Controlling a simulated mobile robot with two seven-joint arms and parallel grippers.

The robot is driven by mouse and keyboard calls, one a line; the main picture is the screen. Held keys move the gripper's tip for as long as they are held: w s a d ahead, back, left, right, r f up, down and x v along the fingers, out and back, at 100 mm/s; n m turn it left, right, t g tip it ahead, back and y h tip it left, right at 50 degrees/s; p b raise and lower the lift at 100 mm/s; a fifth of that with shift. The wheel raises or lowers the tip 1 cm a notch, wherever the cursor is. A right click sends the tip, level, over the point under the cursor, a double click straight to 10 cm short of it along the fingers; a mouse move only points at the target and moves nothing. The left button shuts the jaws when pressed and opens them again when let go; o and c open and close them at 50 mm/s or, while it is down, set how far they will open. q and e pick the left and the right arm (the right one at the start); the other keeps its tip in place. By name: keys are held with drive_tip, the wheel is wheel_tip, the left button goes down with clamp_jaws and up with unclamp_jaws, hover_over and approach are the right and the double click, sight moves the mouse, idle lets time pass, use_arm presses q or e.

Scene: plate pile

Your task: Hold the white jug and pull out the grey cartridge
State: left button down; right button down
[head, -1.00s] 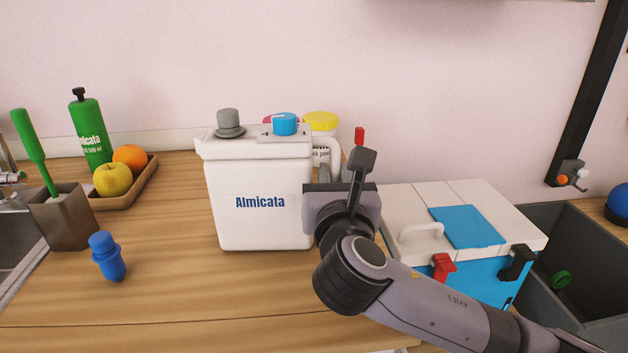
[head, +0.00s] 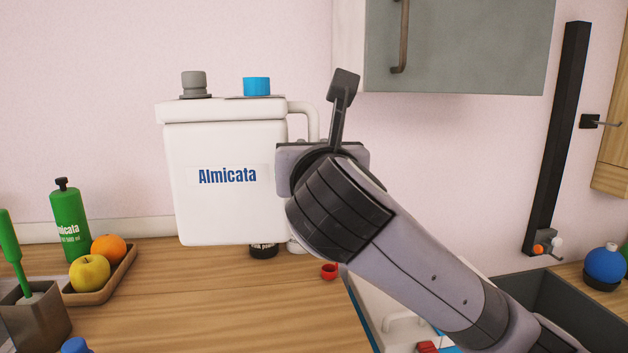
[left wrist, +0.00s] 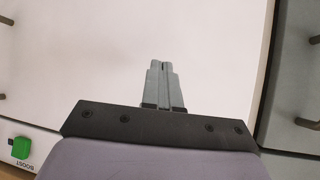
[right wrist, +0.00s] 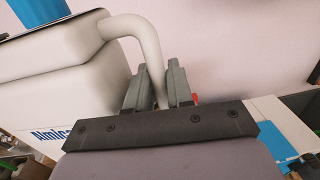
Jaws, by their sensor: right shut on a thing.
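The white jug (head: 222,215), labelled "Almicata", is upright and held up above the counter in the head view. Its handle (head: 312,113) is on its right side. The grey cartridge (head: 193,84) sits upright on top of the jug at the left, with a blue cap (head: 256,87) to its right. My right gripper (right wrist: 158,82) is shut on the jug's handle, with a finger on each side of it in the right wrist view. My left gripper (left wrist: 163,66) has its fingers together and empty in the left wrist view, above a pale surface. My left arm is outside the head view.
A green bottle (head: 69,220) and a wooden tray (head: 125,270) with fruit stand at the left. A black lid (head: 264,250) and a red cap (head: 329,270) show below the jug. A grey wall cabinet (head: 460,45) hangs upper right. The counter's middle front (head: 220,310) is clear.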

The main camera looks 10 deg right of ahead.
drive_tip(key=shift+r, duration=0.45)
drive_tip(key=shift+f, duration=0.1)
